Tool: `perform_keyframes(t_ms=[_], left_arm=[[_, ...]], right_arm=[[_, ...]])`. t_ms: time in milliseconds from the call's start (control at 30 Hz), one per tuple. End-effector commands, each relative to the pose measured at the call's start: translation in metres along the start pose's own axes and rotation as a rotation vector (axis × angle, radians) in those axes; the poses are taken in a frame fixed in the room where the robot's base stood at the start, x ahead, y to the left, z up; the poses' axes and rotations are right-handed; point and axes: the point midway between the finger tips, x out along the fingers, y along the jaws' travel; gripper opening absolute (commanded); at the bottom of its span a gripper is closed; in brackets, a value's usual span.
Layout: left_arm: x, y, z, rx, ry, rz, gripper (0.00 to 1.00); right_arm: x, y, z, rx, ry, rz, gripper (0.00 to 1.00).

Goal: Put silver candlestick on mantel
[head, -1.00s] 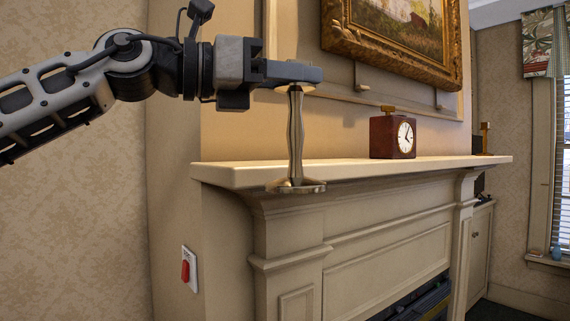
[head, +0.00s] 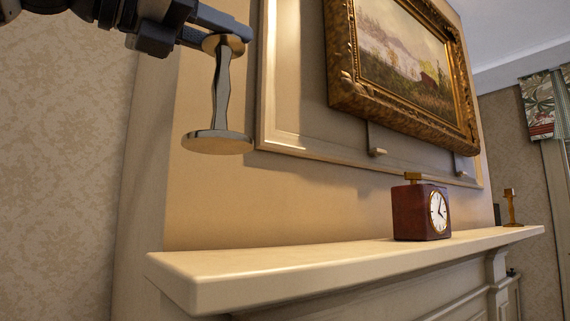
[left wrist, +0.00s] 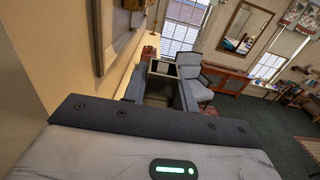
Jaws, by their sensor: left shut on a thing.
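The silver candlestick (head: 221,92) hangs upright in the head view, its round base (head: 217,143) down. My left gripper (head: 225,32) comes in from the upper left and is shut on the candlestick's top. The base shows above the near left end of the pale mantel (head: 300,268), with a clear gap between them in the picture. How far the candlestick is in front of the mantel is hard to tell. In the left wrist view the gripper's housing (left wrist: 150,150) fills the bottom and the candlestick is not clearly visible. My right gripper is out of view.
A dark red clock (head: 410,213) stands toward the mantel's right part, with a small brass-coloured item (head: 511,207) farther along. A gold-framed painting (head: 342,98) hangs above. The mantel's left part is bare. An armchair (left wrist: 201,80) shows in the left wrist view.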

Motion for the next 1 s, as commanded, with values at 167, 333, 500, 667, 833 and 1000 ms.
perform_keyframes(t_ms=[167,333,500,667,833,1000], left_arm=[[0.047,0.008,-0.02,0.0,0.006,-0.002,0.0],[0.08,0.015,-0.048,0.0,0.005,-0.002,0.0],[0.1,0.018,-0.072,0.0,0.003,-0.003,0.0],[0.107,0.019,-0.081,0.0,0.001,-0.003,0.0],[0.114,0.021,-0.103,0.001,0.002,-0.002,0.0],[0.113,0.021,-0.118,0.001,-0.001,-0.003,0.0]], right_arm=[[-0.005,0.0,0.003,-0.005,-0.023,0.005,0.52],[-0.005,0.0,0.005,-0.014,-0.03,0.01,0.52],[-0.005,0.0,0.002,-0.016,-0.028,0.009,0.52],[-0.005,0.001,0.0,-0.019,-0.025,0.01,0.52],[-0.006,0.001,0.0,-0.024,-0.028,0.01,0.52],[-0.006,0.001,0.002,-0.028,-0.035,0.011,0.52]])
